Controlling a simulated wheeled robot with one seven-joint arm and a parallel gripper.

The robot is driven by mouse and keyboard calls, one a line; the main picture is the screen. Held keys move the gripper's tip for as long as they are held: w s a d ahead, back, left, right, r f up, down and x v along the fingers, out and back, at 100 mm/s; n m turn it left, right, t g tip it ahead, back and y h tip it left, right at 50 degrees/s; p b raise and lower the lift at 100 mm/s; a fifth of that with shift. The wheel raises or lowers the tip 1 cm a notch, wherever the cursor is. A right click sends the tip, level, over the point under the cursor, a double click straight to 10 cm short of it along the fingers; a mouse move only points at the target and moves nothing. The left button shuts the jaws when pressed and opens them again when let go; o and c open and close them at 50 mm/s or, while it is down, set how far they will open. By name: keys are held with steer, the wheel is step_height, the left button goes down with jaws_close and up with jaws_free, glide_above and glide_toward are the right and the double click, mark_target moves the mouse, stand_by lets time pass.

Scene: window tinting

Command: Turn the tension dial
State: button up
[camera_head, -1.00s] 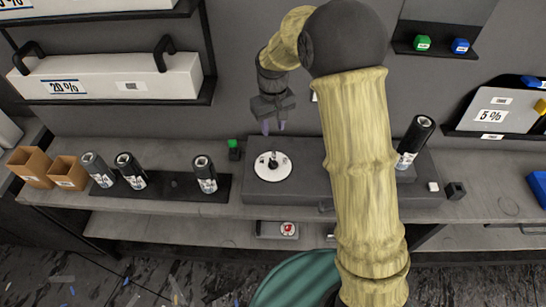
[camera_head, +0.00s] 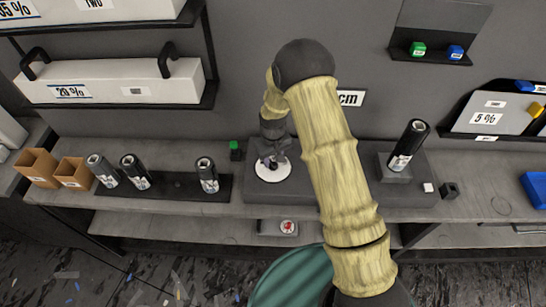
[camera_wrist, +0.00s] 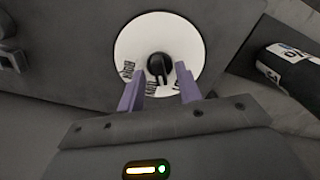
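The tension dial is a white disc (camera_wrist: 137,42) with a black knob (camera_wrist: 160,67) at its centre and dark markings on its lower edge. In the head view the white disc (camera_head: 268,176) sits on the dark bench unit, and my gripper covers much of its middle. My gripper (camera_wrist: 160,95) is open. Its two purple fingers lie over the disc's lower part in the wrist view, one on each side of the knob's lower end, apart from it. In the head view my gripper (camera_head: 271,160) is low over the disc.
Several black rolls stand near the dial, one (camera_head: 207,176) on a tray to the left and one (camera_head: 408,146) to the right. A small green object (camera_head: 235,147) is just left of the dial. Brown boxes (camera_head: 73,172) stand far left. A red-marked dial (camera_head: 288,227) is below.

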steer(key=shift+f, duration=0.2)
jaws_close()
